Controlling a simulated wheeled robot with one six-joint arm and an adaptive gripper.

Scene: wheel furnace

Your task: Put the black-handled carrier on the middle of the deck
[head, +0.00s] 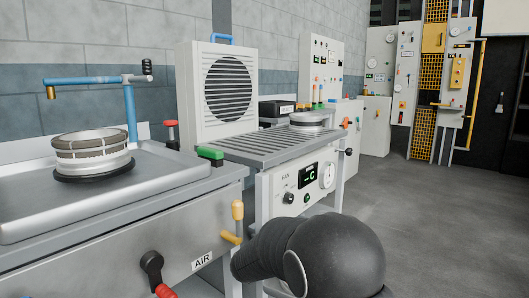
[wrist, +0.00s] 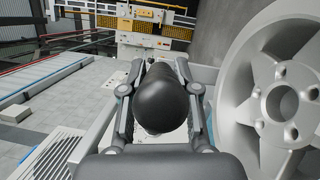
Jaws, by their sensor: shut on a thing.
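My gripper (wrist: 160,68) is in the wrist view with a finger on each side of a thick black rounded handle (wrist: 168,98). It is shut on this handle, which I take to be that of the black-handled carrier. The handle hides most of what is below it, so I cannot tell what the carrier rests on. In the head view a grey slatted deck (head: 245,148) lies on top of the fan unit, its middle bare. A round metal piece (head: 310,119) sits at its far end. My gripper and the carrier do not show in the head view.
A large grey spoked wheel (wrist: 285,95) stands close on the right in the wrist view. In the head view a metal wheel (head: 93,150) lies on the left bench (head: 60,215), under a blue pipe arm (head: 105,80). A louvred panel (head: 225,95) backs the deck. Floor at right is clear.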

